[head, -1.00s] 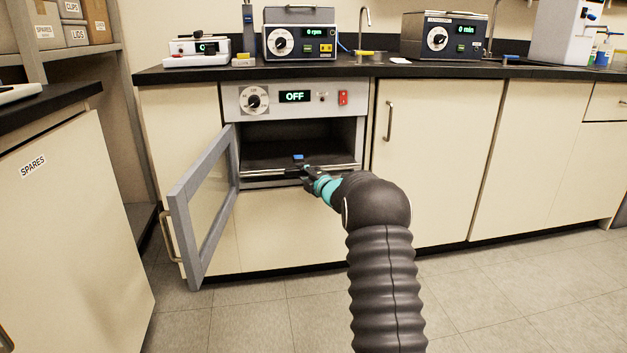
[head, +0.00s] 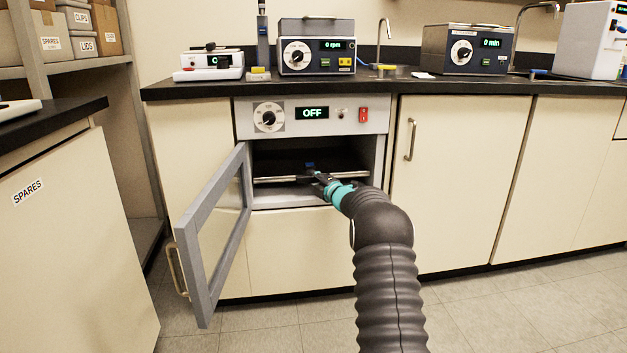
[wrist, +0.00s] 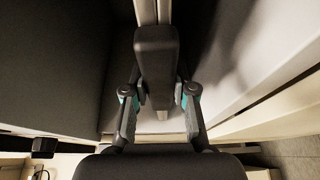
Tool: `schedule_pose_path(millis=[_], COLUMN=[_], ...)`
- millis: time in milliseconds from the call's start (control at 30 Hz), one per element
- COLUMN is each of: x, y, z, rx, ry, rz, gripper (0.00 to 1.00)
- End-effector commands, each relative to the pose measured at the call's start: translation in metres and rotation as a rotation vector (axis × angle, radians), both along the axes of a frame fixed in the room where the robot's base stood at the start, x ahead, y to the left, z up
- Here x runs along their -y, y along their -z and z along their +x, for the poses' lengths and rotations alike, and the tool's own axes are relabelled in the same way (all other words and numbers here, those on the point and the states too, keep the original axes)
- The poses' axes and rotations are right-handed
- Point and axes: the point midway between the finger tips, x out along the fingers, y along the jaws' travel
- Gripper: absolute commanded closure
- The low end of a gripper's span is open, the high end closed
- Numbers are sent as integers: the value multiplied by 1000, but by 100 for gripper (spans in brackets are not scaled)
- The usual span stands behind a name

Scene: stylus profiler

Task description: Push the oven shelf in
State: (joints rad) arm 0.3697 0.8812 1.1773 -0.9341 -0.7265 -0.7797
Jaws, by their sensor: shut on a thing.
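The oven (head: 215,115) is built in under the counter, with its display reading OFF. Its grey-framed glass door (head: 213,235) stands open to the left. The dark oven shelf has a pale metal front rail (head: 280,180) and lies inside the opening. My gripper (head: 318,180) is at the shelf's front, right of the middle of the opening. In the wrist view the gripper (wrist: 159,100) is shut on a dark block, seemingly the shelf's handle (wrist: 155,65), beside the rail (wrist: 146,12). A small blue item (head: 310,165) shows just above the gripper.
The counter (head: 400,87) above holds several instruments. A side cabinet labelled SPARES (head: 60,230) stands at the left, close to the open door. A closed cabinet door (head: 455,185) is on the right. The floor (head: 500,300) at the right is clear.

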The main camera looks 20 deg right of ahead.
Motion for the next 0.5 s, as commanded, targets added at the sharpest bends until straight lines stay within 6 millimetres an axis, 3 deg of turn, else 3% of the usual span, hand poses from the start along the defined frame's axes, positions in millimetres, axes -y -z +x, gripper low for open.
schedule_pose_path(millis=[100, 133, 233, 500], x=[-1, 0, 1, 5], y=[-1, -1, -1, -1], z=[1, 1, 0, -1], rx=[2, 2, 2, 2], ry=[-1, 0, 1, 5], rz=[-1, -1, -1, -1], gripper=[100, 72, 48, 48])
